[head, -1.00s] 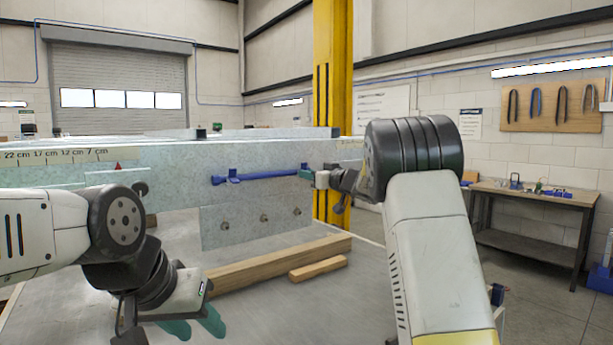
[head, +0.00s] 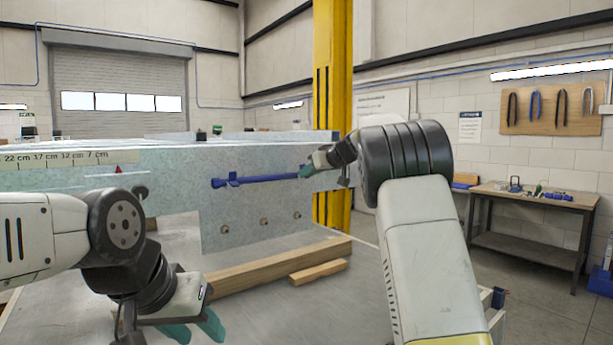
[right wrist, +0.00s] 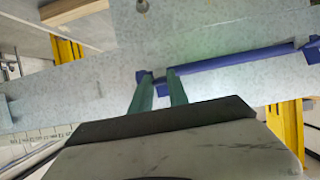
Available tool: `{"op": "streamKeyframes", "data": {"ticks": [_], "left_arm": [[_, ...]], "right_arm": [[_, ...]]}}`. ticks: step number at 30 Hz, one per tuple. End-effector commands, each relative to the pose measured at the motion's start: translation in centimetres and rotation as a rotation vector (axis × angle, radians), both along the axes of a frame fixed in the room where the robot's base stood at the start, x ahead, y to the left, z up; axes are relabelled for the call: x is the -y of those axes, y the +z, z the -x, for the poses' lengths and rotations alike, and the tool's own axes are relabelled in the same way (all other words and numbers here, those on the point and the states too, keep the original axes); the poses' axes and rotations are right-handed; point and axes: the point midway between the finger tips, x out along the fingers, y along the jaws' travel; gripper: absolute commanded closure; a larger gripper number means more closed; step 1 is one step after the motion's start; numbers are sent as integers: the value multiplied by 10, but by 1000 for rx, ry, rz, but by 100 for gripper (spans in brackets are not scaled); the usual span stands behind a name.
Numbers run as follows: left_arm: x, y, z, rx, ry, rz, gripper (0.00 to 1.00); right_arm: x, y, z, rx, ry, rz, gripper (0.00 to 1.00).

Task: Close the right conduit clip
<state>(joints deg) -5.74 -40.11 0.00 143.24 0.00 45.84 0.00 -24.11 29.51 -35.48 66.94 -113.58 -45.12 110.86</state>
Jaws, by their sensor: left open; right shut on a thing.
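A blue conduit (head: 265,180) runs level along the grey metal beam (head: 230,205) in the head view. A blue clip (head: 218,183) holds its left end. My right gripper (head: 304,172) is at the conduit's right end and hides most of the right clip. In the right wrist view its two green fingers (right wrist: 160,82) are shut on the blue right clip (right wrist: 142,77), beside the end of the conduit (right wrist: 235,60). I cannot tell whether this clip is latched. My left gripper (head: 195,332) is open and empty, low in front of the beam.
Wooden blocks (head: 320,272) lie on the grey table (head: 250,315) below the beam. Bolts (head: 264,222) stick out of the beam's lower part. A yellow post (head: 333,100) stands behind its right end. A workbench (head: 535,197) is far right.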

Motion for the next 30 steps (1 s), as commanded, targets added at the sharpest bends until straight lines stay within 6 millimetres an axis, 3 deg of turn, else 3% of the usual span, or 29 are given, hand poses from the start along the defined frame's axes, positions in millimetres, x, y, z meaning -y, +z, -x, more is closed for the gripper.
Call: {"op": "streamKeyframes", "data": {"ticks": [12, 30], "left_arm": [[0, 0, 0, 0, 0, 0, 57], [0, 0, 0, 0, 0, 0, 57]], "right_arm": [[-1, 7, -3, -143, -1, 99, 100], [-2, 9, -3, -173, 0, 114, 100]]}}
